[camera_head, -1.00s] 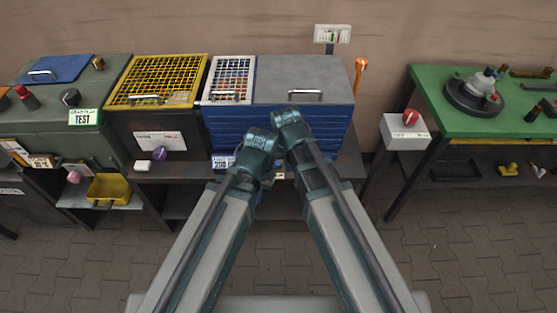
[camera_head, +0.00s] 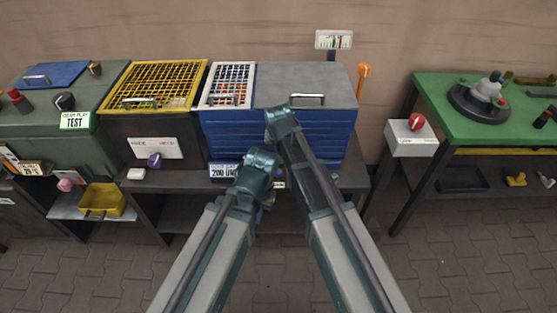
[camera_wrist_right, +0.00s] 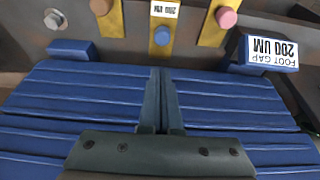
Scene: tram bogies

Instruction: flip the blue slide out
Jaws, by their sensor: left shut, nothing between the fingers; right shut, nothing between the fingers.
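I take the strip with the blue knob (camera_wrist_right: 163,12) as the blue slide, though I cannot be sure. My right gripper (camera_wrist_right: 157,90) is shut and empty over the blue slatted front of the cabinet, below the knobs in that picture. My left gripper (camera_head: 266,198) is small and mostly hidden by its wrist in the head view. It is low in front of the cabinet, with nothing seen in it.
The blue cabinet (camera_head: 225,130) has a grey lid with a handle and a white mesh lid. A blue block labelled FOOT GAP 200 UM (camera_wrist_right: 270,52) juts out at its front. A yellow mesh box (camera_head: 160,85) is on the left, a green table (camera_head: 440,110) on the right.

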